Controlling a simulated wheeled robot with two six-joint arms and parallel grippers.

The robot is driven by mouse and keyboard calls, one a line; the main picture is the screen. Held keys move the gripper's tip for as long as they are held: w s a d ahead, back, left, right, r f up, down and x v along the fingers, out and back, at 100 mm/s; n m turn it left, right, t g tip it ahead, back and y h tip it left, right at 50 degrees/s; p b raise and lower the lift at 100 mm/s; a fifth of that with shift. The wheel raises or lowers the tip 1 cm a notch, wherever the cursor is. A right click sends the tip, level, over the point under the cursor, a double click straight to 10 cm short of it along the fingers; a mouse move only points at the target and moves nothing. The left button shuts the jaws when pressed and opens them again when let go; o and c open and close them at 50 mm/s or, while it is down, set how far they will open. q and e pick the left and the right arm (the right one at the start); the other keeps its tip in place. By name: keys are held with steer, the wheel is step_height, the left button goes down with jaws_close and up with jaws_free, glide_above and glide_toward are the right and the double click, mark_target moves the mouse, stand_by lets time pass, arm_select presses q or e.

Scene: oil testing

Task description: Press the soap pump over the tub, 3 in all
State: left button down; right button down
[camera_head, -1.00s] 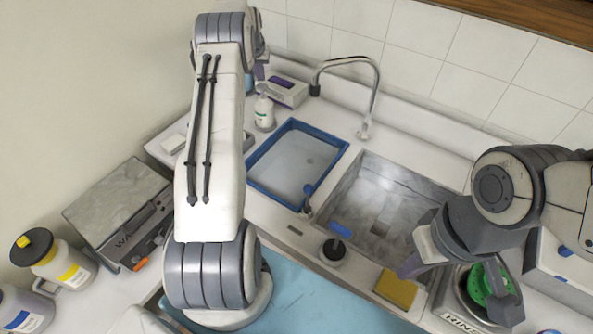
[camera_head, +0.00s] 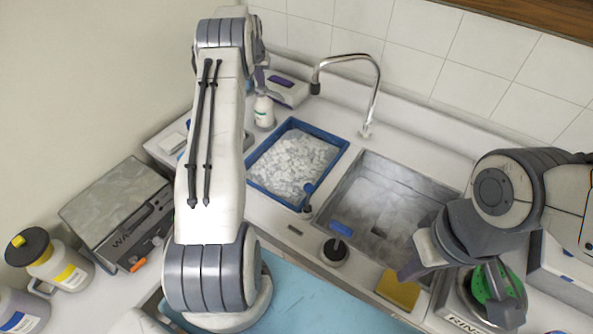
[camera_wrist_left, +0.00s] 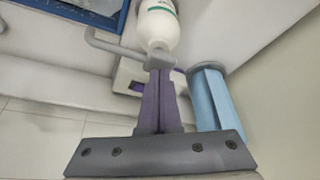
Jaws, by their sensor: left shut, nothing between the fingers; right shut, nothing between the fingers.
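The soap bottle (camera_head: 264,113) is white with a green label and stands upright at the back left, beside the blue-rimmed tub (camera_head: 268,190). The tub is full of white foam lumps. In the left wrist view the bottle (camera_wrist_left: 158,24) shows with its grey pump head and spout (camera_wrist_left: 110,44), which points left towards the tub's blue rim (camera_wrist_left: 75,12). My left gripper (camera_wrist_left: 159,72) is shut with its purple fingertips at the pump head; I cannot tell if they touch. It is mostly hidden by my arm in the head view (camera_head: 260,78). My right gripper (camera_head: 404,276) is shut above the sink's front edge.
A steel sink (camera_head: 400,177) with a curved tap (camera_head: 378,85) lies right of the tub. A blue-handled brush (camera_head: 335,250) and yellow sponge (camera_head: 398,290) sit along the front. A tissue box (camera_head: 288,92) is behind the bottle. A blue roll (camera_wrist_left: 215,100) shows in the wrist view.

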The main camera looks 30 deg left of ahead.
arm_select(q)
steer(key=shift+f, duration=0.15)
steer(key=shift+r+p, duration=0.9)
steer(key=shift+r, duration=0.5)
steer(key=shift+f, duration=0.1)
steer(key=shift+f+b, duration=0.9)
steer(key=shift+f, duration=0.5)
steer(key=shift+r, duration=0.2)
steer(key=shift+r+p, duration=1)
steer(key=shift+r, duration=0.3)
